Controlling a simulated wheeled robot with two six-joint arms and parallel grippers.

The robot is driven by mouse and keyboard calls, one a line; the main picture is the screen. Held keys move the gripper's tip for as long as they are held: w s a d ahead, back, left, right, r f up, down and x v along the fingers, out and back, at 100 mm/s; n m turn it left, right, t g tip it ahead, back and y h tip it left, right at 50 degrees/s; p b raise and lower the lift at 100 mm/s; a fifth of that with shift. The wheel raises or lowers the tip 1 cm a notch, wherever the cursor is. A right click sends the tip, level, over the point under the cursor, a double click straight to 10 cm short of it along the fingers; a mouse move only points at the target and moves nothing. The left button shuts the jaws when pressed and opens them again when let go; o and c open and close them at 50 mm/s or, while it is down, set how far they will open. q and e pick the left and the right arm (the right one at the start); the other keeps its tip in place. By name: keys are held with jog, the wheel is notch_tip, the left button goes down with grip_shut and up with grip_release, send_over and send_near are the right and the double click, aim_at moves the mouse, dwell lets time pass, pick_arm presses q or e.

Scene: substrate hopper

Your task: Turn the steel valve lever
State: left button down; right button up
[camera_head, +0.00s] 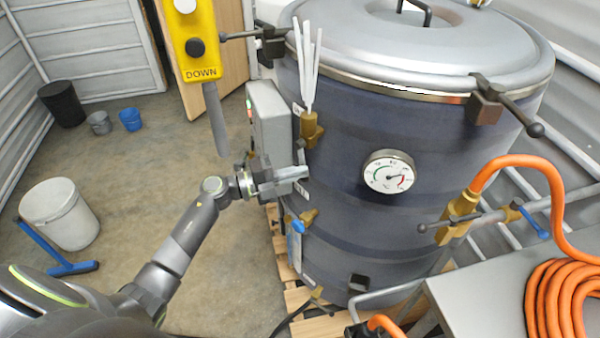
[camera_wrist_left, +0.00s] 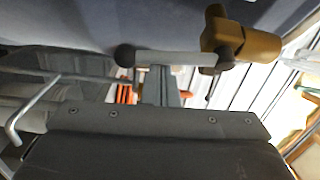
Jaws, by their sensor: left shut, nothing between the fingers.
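The steel valve lever shows in the left wrist view as a pale bar (camera_wrist_left: 180,58) with a dark ball knob at one end and a brass valve body (camera_wrist_left: 238,46) at the other. In the head view the brass valve (camera_head: 311,128) sits on the left front of the dark tank, and the lever is mostly hidden around my gripper. My left gripper (camera_head: 300,173) is shut and empty, its fingers pointing right, below the brass valve. In the wrist view its fingertips (camera_wrist_left: 161,70) end at the bar, between knob and valve; I cannot tell whether they touch it. My right gripper is out of view.
The tank (camera_head: 350,235) carries a dial gauge (camera_head: 389,172) and lid clamps. A grey box (camera_head: 270,125) stands close beside my gripper. A yellow pendant (camera_head: 193,45) hangs above my arm. A cart with orange hose (camera_head: 565,300) is at right.

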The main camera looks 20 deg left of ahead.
pick_arm(q)
jog(key=shift+w+a+m+g, duration=0.1)
jog(key=shift+a+m+g, duration=0.2)
jog(key=shift+m, duration=0.2)
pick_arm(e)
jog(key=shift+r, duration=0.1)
pick_arm(q)
jog(key=shift+y, duration=0.3)
